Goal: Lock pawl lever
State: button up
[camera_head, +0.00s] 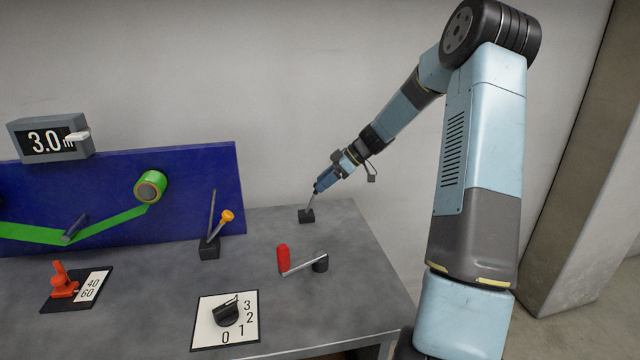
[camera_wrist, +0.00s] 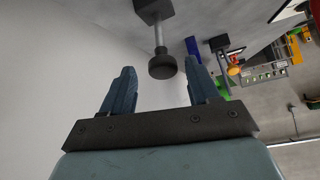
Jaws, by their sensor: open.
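A small lever stands on a black block (camera_head: 306,216) at the back of the grey table; I take it for the pawl lever. Its thin grey rod (camera_head: 311,202) leans up toward my gripper (camera_head: 319,187). In the wrist view, the lever's round black knob (camera_wrist: 162,67) sits between the two fingertips of my gripper (camera_wrist: 160,64). The fingers are open, with gaps visible at both sides of the knob. The lever's base (camera_wrist: 152,8) shows at the top of that view. In the head view the knob is hidden by the gripper.
Left of it stands a lever with an orange knob (camera_head: 227,215) beside a blue panel (camera_head: 190,165) with green tape. In front are a red-handled crank (camera_head: 283,258), a black dial (camera_head: 227,313) and a red switch (camera_head: 62,280). A grey wall (camera_head: 290,90) rises behind the table.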

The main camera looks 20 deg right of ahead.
jog(key=v, duration=1.3)
jog(key=s+a+r+m+h, duration=0.3)
jog(key=s+a+r, duration=0.1)
jog(key=s+a, duration=0.35)
jog(key=s+a+r+m+h, duration=0.35)
jog(key=s+a+r, duration=0.2)
jog(key=s, duration=0.35)
jog(key=s+a+m+t+h, duration=0.2)
jog(key=s+m, duration=0.5)
jog(key=s, duration=1.4)
jog(key=shift+s+r+t+h, duration=0.2)
jog(key=shift+r+t+h, duration=0.15)
jog(key=shift+t, duration=0.25)
jog(key=shift+a, duration=0.1)
